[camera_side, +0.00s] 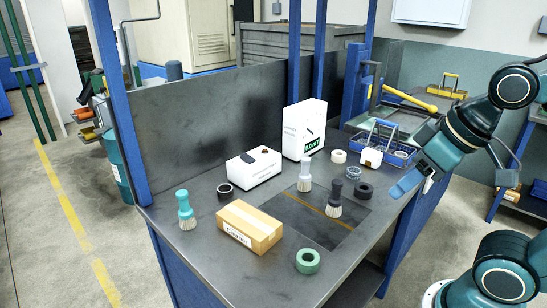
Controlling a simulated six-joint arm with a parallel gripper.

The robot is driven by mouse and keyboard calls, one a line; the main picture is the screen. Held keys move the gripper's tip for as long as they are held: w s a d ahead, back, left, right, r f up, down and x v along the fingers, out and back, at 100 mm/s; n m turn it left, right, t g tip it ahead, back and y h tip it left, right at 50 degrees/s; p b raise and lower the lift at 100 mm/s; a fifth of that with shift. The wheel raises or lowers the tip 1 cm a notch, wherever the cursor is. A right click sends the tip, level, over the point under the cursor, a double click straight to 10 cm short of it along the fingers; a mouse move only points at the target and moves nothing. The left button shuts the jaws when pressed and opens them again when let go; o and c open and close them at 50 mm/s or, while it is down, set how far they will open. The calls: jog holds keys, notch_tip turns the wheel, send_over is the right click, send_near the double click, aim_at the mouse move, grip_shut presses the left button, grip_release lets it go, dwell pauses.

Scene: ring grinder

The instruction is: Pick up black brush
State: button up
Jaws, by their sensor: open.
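The black brush (335,197) stands upright, bristles down, near the right part of the dark metal workbench (190,262). A grey-handled brush (304,174) stands just behind it to the left, and a teal-handled brush (185,209) stands at the far left of the bench. My gripper (405,187) is open and empty at the right, above the bench's right edge. It is apart from the black brush, to its right. The black brush is fully in view.
A black ring (363,190) lies right beside the black brush. A cardboard box (249,227), a green ring (308,261) and white boxes (304,129) stand around it. The bench front is partly clear.

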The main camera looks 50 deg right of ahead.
jog(key=n+h, duration=1.3)
jog(key=n, duration=0.9)
send_near(335, 195)
jog(key=shift+w+a+r+g, duration=0.15)
jog(key=shift+a+r+g, duration=0.05)
jog(key=shift+r+g, duration=0.2)
jog(key=shift+x, duration=4.3)
jog(key=shift+f, duration=0.2)
jog(key=shift+y, duration=0.3)
jog(key=shift+x, duration=2.55)
